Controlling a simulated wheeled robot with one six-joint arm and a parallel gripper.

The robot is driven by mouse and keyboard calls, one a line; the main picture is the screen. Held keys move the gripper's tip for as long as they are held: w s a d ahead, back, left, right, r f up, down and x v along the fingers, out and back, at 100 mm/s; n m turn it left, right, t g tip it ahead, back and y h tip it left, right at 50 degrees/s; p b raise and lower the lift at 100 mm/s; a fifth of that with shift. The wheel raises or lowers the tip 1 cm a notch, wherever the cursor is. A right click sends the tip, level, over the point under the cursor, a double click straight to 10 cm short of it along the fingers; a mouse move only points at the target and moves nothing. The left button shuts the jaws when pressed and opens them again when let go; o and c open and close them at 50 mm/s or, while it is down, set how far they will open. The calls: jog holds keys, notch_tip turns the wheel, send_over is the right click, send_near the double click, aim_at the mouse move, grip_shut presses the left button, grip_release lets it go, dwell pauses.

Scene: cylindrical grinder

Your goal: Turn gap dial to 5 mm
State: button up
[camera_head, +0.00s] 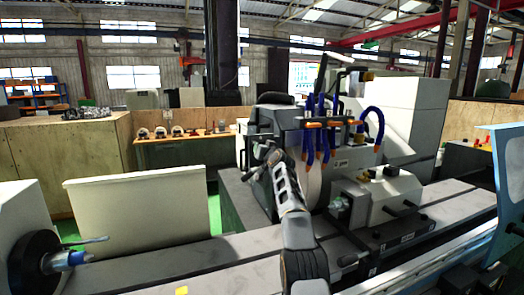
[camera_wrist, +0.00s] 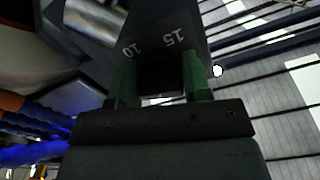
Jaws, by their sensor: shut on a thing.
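The gap dial (camera_wrist: 154,46) is a dark part with the white numbers 10 and 15, seen upside down at the top of the wrist view. My gripper (camera_wrist: 160,78) has two green fingers, one on each side of a dark block at the dial, and is shut on it. In the head view my gripper (camera_head: 268,153) is at the left side of the grinder's wheel head (camera_head: 283,122). The dial cannot be made out there, and its pointer or 5 mark does not show in either view.
Blue coolant hoses (camera_head: 310,138) with orange fittings hang right of my gripper. The grey machine table (camera_head: 190,262) runs below, with a chuck (camera_head: 36,262) at left and a tailstock block (camera_head: 385,195) at right. A pale panel (camera_head: 140,205) stands at left.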

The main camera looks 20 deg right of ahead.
jog(key=n, duration=0.5)
jog(key=shift+d+f+n, duration=0.1)
jog(key=shift+d+n, duration=0.05)
jog(key=shift+n, duration=0.45)
jog(key=o, duration=0.9)
jog(key=shift+s, duration=0.1)
